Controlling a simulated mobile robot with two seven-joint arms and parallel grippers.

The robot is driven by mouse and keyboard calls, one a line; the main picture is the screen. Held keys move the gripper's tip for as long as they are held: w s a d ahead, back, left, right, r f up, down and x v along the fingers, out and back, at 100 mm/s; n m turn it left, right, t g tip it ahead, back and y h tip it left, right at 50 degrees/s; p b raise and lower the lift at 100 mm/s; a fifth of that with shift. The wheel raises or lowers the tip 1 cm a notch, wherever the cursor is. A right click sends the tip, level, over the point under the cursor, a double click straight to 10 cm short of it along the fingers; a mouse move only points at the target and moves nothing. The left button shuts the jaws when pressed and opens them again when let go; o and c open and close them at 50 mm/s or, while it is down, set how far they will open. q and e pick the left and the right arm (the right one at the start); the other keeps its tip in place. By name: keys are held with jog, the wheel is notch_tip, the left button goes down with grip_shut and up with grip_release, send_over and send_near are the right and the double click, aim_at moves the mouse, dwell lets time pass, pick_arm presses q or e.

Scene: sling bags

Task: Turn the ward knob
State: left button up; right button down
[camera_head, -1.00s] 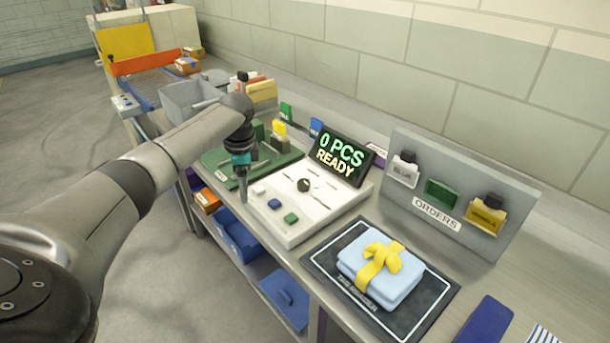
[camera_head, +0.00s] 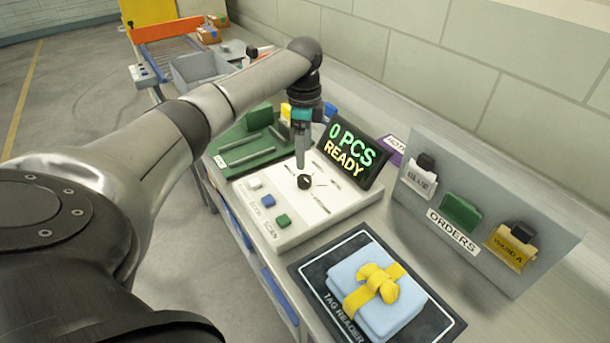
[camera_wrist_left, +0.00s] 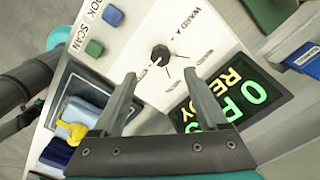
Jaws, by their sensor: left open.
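The ward knob (camera_head: 304,182) is a small black round knob on the white control panel (camera_head: 330,212). In the left wrist view the knob (camera_wrist_left: 160,54) sits ahead of and between the fingertips, with marks and a "WARD A" label around it. My left gripper (camera_head: 301,165) points down just above the knob in the head view. In the left wrist view my left gripper (camera_wrist_left: 163,84) is open and empty, its fingers apart from the knob. My right gripper is not in view.
A display (camera_head: 348,152) reading "0 PCS READY" stands behind the knob. White, blue and green buttons (camera_head: 283,220) are at the panel's front. A light blue bundle with a yellow bow (camera_head: 376,290) lies on the tag reader (camera_head: 440,325). An orders board (camera_head: 540,218) stands at right.

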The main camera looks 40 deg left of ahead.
aim_at(304, 178)
pick_arm(q)
notch_tip(304, 178, down, 8)
jog(key=shift+r+b, duration=0.2)
jog(key=shift+b, duration=0.3)
jog(key=shift+f, duration=0.4)
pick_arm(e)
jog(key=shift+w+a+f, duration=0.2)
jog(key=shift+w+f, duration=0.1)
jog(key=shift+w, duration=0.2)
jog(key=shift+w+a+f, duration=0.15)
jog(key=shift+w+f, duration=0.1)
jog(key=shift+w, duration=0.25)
pick_arm(q)
grip_shut()
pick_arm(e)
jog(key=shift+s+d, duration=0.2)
